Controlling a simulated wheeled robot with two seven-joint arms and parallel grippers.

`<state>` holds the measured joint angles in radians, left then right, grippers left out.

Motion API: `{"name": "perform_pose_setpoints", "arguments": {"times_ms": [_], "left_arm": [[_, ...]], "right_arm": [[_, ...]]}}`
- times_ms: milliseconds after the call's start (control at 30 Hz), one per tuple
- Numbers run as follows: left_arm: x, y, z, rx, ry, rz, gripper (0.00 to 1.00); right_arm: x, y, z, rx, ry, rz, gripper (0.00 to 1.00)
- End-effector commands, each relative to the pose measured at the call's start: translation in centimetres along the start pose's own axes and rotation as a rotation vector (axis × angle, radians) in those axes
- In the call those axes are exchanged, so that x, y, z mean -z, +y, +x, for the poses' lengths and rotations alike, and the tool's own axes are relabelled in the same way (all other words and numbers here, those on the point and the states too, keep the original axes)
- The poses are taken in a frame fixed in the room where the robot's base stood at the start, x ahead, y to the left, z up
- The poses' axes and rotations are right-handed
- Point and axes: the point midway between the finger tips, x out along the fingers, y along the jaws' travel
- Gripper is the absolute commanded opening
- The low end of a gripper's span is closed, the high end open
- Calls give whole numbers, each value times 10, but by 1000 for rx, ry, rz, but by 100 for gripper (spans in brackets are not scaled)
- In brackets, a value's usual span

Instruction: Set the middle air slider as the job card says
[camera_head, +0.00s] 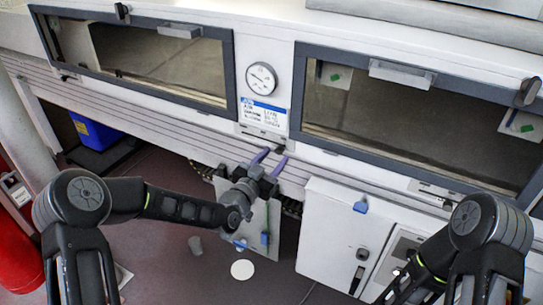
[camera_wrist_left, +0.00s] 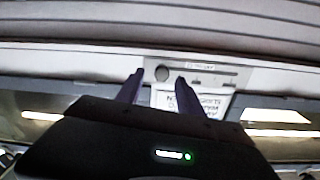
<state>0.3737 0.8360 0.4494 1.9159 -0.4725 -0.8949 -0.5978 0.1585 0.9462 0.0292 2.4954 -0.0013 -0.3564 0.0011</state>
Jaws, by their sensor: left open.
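The job card (camera_head: 263,113), white with a blue header, is fixed on the panel between the two windows, under a round gauge. Its print is too small to read. In the left wrist view, a pale slider plate (camera_wrist_left: 215,74) with a label carries a round grey knob (camera_wrist_left: 162,73) near its left end. The card (camera_wrist_left: 195,102) shows beside this plate. My left gripper (camera_head: 269,161) is open and empty, its purple fingers pointing up at the ledge just below the card. In the wrist view its fingertips (camera_wrist_left: 160,78) straddle the knob in the picture; contact cannot be told.
Dark-framed windows (camera_head: 338,140) flank the card, with handles sticking out. A white cabinet (camera_head: 340,235) stands below right, and a hanging panel (camera_head: 262,225) is below my left gripper. A blue bin (camera_head: 95,132) and red cylinder (camera_head: 15,245) are at left. My right arm is at lower right.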

Motion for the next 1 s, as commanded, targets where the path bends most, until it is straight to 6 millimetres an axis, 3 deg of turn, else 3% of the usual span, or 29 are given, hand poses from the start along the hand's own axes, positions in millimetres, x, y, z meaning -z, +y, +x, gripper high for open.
{"name": "perform_pose_setpoints", "arguments": {"times_ms": [200, 333, 933, 1000], "left_arm": [[-1, -1, -38, 1, 0, 1, 44], [0, -1, -52, 0, 1, 0, 44], [0, 0, -57, -2, -1, -15, 44], [-7, 2, -57, -10, -31, -57, 44]], "right_arm": [[0, 3, 9, 0, 1, 0, 0], [0, 4, 10, 0, 1, 0, 0], [0, 4, 10, 0, 1, 0, 0], [0, 4, 10, 0, 1, 0, 0]]}}
